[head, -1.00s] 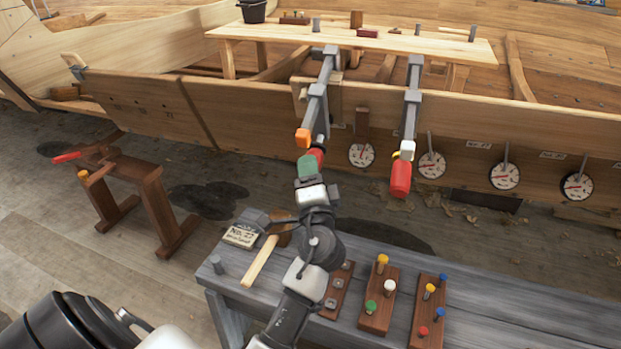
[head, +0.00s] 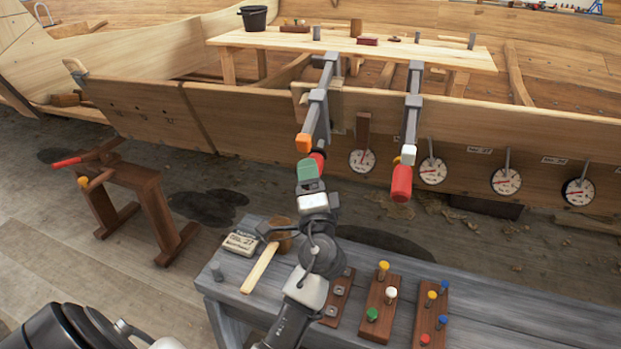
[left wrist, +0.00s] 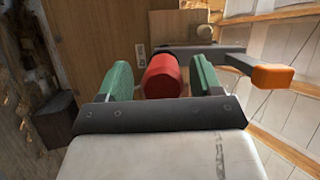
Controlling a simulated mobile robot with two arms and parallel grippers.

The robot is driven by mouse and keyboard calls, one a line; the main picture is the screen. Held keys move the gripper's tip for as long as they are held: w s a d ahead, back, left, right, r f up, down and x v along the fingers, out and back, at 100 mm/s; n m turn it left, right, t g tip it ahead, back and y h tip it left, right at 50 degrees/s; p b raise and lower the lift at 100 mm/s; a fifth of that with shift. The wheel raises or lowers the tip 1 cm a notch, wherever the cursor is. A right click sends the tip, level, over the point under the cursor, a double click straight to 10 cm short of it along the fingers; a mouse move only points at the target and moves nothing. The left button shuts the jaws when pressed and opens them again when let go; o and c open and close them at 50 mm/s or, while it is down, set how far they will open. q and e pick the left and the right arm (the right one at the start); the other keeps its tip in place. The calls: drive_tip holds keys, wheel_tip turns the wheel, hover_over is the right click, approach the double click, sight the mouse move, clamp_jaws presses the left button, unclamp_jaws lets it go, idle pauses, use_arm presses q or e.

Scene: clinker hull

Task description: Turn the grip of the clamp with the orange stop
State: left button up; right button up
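The clamp with the orange stop (head: 304,142) hangs on the hull plank (head: 240,116). Its grey bar (head: 317,105) runs down toward me. Its red grip (head: 319,161) is partly hidden by my left gripper (head: 309,170) in the head view. In the left wrist view the red grip (left wrist: 164,77) lies between the two green fingers of my left gripper (left wrist: 162,82). The fingers are open, with a clear gap at the left finger and a narrower one at the right. The orange stop (left wrist: 272,76) is to the right there. My right gripper is not in view.
A second clamp with a white stop (head: 408,154) and red grip (head: 401,183) hangs to the right. Several dials (head: 433,171) line the hull. A grey bench (head: 500,310) below carries a mallet (head: 262,266) and peg blocks (head: 381,305). A wooden trestle (head: 135,180) stands left.

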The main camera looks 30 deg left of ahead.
use_arm(q)
drive_tip(key=shift+r, duration=0.1)
drive_tip(key=shift+s+d+f, duration=0.25)
drive_tip(key=shift+s+d, duration=0.05)
drive_tip(key=shift+d, duration=0.05)
drive_tip(key=b+v, duration=0.2)
drive_tip(key=v, duration=0.7)
drive_tip(key=shift+s+d, duration=0.2)
drive_tip(key=shift+s, duration=0.15)
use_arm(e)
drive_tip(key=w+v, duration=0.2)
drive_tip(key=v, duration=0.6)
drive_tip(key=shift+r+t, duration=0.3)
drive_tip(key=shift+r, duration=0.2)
use_arm(q)
drive_tip(key=shift+f, duration=0.15)
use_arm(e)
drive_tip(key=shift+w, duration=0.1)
